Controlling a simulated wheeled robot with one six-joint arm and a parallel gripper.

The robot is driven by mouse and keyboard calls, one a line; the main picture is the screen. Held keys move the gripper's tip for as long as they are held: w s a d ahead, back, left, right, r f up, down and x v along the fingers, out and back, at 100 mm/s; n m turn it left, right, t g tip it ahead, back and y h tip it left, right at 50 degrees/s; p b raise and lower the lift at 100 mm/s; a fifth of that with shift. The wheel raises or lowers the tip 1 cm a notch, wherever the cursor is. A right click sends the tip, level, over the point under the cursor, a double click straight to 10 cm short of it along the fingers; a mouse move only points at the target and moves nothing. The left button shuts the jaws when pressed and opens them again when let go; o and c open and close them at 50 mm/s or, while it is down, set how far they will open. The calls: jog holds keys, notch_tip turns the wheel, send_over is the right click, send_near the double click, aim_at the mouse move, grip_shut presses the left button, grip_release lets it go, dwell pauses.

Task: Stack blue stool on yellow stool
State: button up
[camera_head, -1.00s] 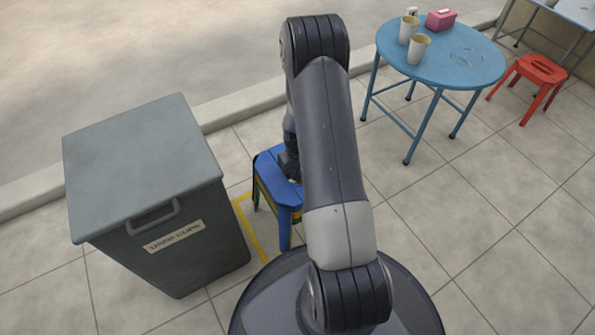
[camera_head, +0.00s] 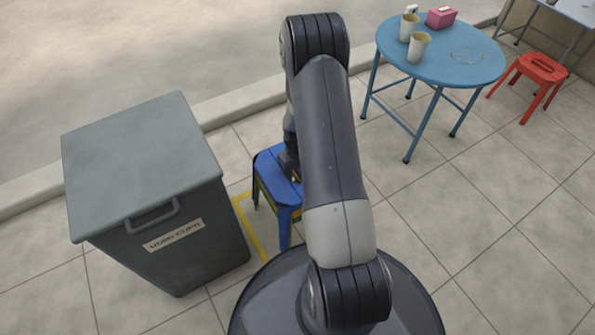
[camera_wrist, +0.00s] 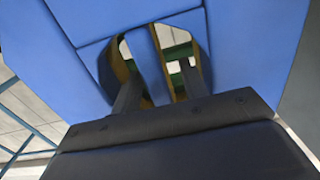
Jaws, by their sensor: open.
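The blue stool (camera_head: 271,176) stands upright beside the grey bin, partly hidden by my arm. It sits over a stool of which yellow and green edges show below its seat. In the wrist view the blue seat (camera_wrist: 245,45) fills most of the picture, with two slots and a bar between them. Yellow (camera_wrist: 176,82) and green surfaces show through the slots. My gripper (camera_wrist: 157,82) is open, with its fingers at the slots, one on each side of the bar. I cannot tell how deep the fingertips reach. In the head view my arm hides most of the gripper.
The grey used-cups bin (camera_head: 145,165) stands close on the left. A yellow floor line (camera_head: 250,228) runs between it and the stools. A round blue table (camera_head: 455,65) with cups and a pink box is at the upper right, beside a red stool (camera_head: 541,68). Tiles between are clear.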

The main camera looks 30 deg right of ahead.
notch_tip(320, 180, up, 11)
jog(key=p, duration=0.3)
jog(key=shift+f+p, duration=0.2)
jog(key=shift+p, duration=0.2)
jog(key=shift+r, duration=0.1)
notch_tip(320, 180, up, 8)
jog(key=p, duration=0.6)
dwell(0.3)
dwell(0.5)
